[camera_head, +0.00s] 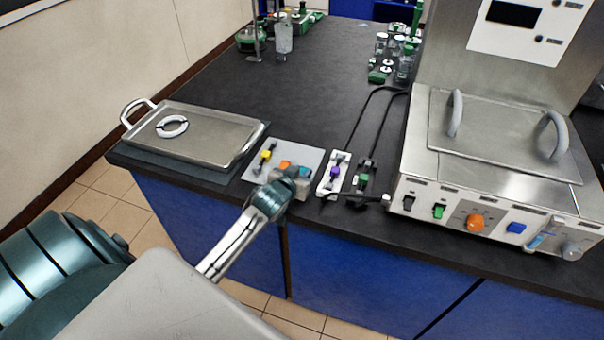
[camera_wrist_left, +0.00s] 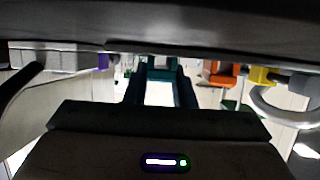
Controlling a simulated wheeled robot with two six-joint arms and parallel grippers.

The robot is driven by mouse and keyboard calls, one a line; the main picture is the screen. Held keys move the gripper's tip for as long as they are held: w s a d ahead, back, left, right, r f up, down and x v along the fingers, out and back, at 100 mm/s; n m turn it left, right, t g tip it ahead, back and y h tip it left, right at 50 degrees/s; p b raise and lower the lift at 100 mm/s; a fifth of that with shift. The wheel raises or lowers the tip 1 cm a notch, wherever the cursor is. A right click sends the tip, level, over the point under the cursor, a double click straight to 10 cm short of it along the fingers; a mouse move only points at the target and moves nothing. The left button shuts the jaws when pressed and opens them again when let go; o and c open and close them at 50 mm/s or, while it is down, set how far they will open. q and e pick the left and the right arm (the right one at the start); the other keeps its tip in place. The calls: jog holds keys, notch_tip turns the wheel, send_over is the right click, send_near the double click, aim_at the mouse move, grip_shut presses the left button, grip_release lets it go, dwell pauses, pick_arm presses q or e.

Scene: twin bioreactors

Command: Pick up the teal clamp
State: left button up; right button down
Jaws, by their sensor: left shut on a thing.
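The teal clamp (camera_head: 304,172) shows in the head view as a small blue-teal patch at the tip of my left gripper (camera_head: 293,176). In the left wrist view, the teal clamp (camera_wrist_left: 161,70) sits between the two fingers of my left gripper (camera_wrist_left: 160,92), which is shut on it. The gripper hides much of the clamp in the head view. I cannot tell whether the clamp touches the light board (camera_head: 312,155) below it or is just above. My right gripper is not in view.
An orange clamp (camera_head: 285,166) and a yellow clamp (camera_head: 266,155) are close by on the left. A purple clamp (camera_head: 334,171) and a green clamp (camera_head: 363,180) are on the right. A metal tray (camera_head: 215,128) holds a white ring (camera_head: 172,126). A steel unit (camera_head: 480,190) stands right.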

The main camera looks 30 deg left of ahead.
pick_arm(q)
jog(key=shift+r, duration=0.1)
jog(key=shift+r, duration=0.3)
notch_tip(320, 180, up, 2)
jog(key=shift+r+b, duration=0.1)
jog(key=shift+b, duration=0.5)
jog(key=shift+s+a+r, duration=0.15)
jog(key=shift+s+a, duration=0.25)
jog(key=shift+s, duration=0.2)
jog(key=s+a, duration=0.1)
jog(key=s, duration=0.1)
jog(key=s+a+b, duration=0.1)
jog(key=s+a, duration=0.1)
jog(key=s, duration=0.1)
jog(key=s+a+r+b, duration=0.1)
jog(key=s, duration=0.2)
jog(key=shift+s+a, duration=0.15)
jog(key=shift+a, duration=0.15)
jog(key=s, duration=0.1)
jog(key=s+a, duration=0.1)
jog(key=s+a+p, duration=0.1)
jog(key=shift+s+r, duration=0.15)
jog(key=shift+r, duration=0.15)
jog(key=shift+s+a, duration=0.3)
jog(key=shift+s, duration=0.25)
